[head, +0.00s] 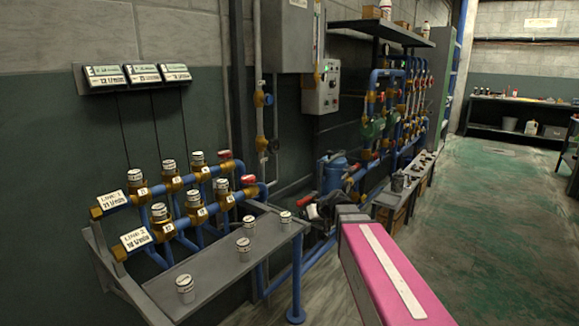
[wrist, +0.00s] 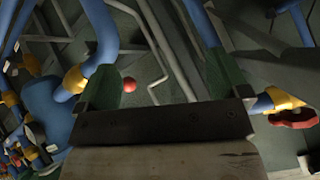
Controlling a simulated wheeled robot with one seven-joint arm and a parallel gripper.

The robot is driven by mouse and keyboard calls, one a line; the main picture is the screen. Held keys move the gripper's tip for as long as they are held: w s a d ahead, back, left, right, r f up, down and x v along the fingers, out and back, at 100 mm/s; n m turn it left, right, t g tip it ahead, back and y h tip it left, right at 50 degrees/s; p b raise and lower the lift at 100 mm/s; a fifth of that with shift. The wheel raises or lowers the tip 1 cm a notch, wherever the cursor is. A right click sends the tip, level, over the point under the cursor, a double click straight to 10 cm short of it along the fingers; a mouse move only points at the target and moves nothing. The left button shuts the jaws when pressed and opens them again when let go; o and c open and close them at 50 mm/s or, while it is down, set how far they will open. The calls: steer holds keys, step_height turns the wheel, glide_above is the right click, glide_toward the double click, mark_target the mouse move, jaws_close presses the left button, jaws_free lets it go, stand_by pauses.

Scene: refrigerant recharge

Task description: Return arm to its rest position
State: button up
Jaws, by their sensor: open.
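My gripper (wrist: 165,88) shows in the wrist view, with its two green fingers spread wide apart. It is open, and nothing is held between the fingers. Behind the gap are grey pipes, a blue pipe and a small red ball-shaped part (wrist: 129,85). In the head view my pink arm, with a white strip on top, reaches in from the bottom right toward the pipework. Its far end is beside the blue tank (head: 334,172), and I cannot make out the fingers there.
Left of my arm, a grey bench (head: 215,268) holds several white-capped cylinders. Two blue pipe lines with brass fittings (head: 170,187) run behind it. A grey control box (head: 322,88) and a dark shelf (head: 385,30) are above. The green floor (head: 490,215) on the right is clear.

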steer(key=s+d+f+m+g+h, duration=0.2)
steer(key=s+d+f+m+h, duration=0.1)
steer(key=s+d+f, duration=0.3)
steer(key=s+d+f+m+g+h, duration=0.2)
steer(key=s+d+f+h, duration=0.3)
steer(key=s+f, duration=0.5)
steer(key=shift+s+d+m+g, duration=0.4)
steer(key=shift+s+d+g, duration=0.35)
steer(key=shift+s, duration=0.25)
steer(key=shift+f, duration=0.1)
steer(key=shift+c, duration=0.3)
